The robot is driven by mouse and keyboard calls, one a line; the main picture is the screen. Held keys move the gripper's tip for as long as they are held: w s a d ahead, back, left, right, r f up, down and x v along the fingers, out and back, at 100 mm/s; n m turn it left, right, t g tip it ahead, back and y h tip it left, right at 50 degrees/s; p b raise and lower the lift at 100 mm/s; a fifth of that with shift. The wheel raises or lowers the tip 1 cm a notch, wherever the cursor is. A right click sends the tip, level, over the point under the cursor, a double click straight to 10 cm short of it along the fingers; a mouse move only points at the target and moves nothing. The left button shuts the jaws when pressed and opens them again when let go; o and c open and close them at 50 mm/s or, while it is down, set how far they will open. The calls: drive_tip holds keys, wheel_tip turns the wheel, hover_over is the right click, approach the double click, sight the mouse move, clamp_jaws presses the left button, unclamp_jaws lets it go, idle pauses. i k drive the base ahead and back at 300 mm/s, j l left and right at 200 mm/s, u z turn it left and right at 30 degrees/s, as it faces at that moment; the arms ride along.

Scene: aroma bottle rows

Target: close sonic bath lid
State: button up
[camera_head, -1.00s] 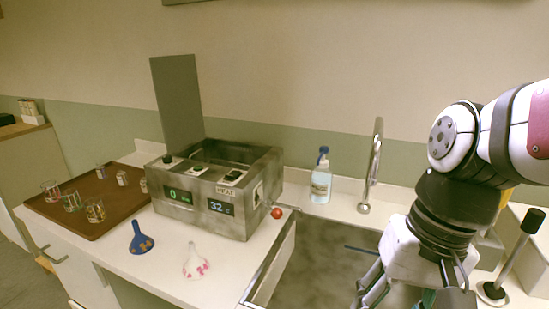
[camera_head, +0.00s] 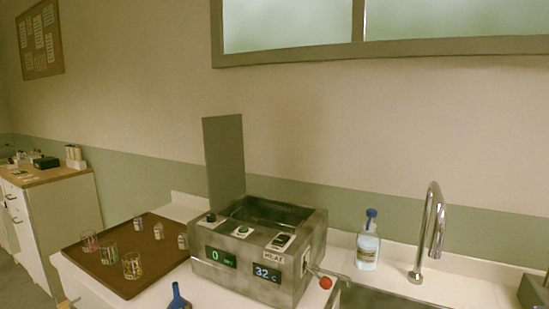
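The sonic bath (camera_head: 240,271) is a grey metal box on the white counter, with a green "0" display, a blue "32" display and knobs on its front panel. Its lid (camera_head: 224,158) is a flat grey panel standing upright at the back left, so the bath is open. The basin (camera_head: 268,211) shows as a dark opening. A lever with a red ball (camera_head: 326,283) sticks out on the bath's right side. My gripper is out of view.
A brown tray (camera_head: 165,262) with several small glasses and jars lies left of the bath. A blue funnel (camera_head: 178,298) is in front. A bottle with a blue cap (camera_head: 368,246), a tap (camera_head: 428,228) and the sink (camera_head: 375,298) are on the right.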

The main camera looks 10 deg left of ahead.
sight(223, 140)
drive_tip(key=i+j+z, duration=0.1)
drive_tip(key=j+z, duration=0.15)
drive_tip(key=j, duration=1.15)
drive_tip(key=j+z, duration=0.2)
drive_tip(key=j, duration=1.2)
drive_tip(key=k+j+z, duration=0.1)
drive_tip(key=j+z, duration=0.15)
drive_tip(key=j, duration=1.2)
